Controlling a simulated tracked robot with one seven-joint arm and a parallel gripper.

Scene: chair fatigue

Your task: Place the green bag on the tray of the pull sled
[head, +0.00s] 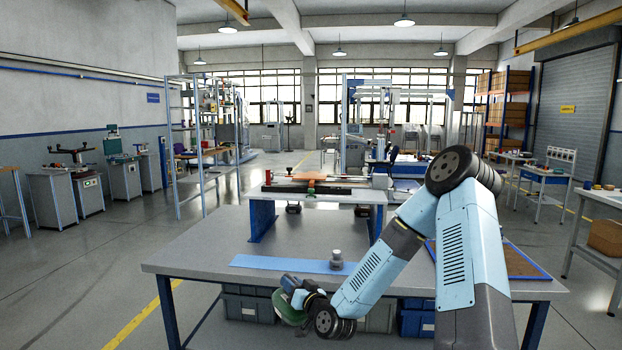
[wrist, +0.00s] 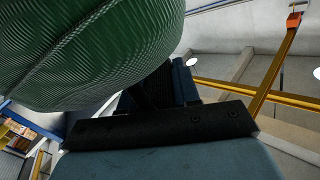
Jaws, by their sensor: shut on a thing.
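The green bag (head: 284,308) hangs at my gripper (head: 291,290), low in front of the near edge of the grey workbench. In the wrist view the bag (wrist: 80,50) is a large ribbed green bulge across the upper left, close to the camera. My gripper is shut on the bag; the wrist view shows a dark gripper part (wrist: 160,128) below it, and the bag hides the grip itself. On a raised stand on the bench is a rig with a black rail (head: 305,189) and an orange surface; I cannot tell whether this is the pull sled or where its tray is.
The grey workbench (head: 195,258) spans the middle, with a blue strip (head: 290,265) and a small metal weight (head: 336,260) on it. A blue-edged brown board (head: 522,262) lies at its right. Bins (head: 248,307) stand underneath. The bench's left top is clear.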

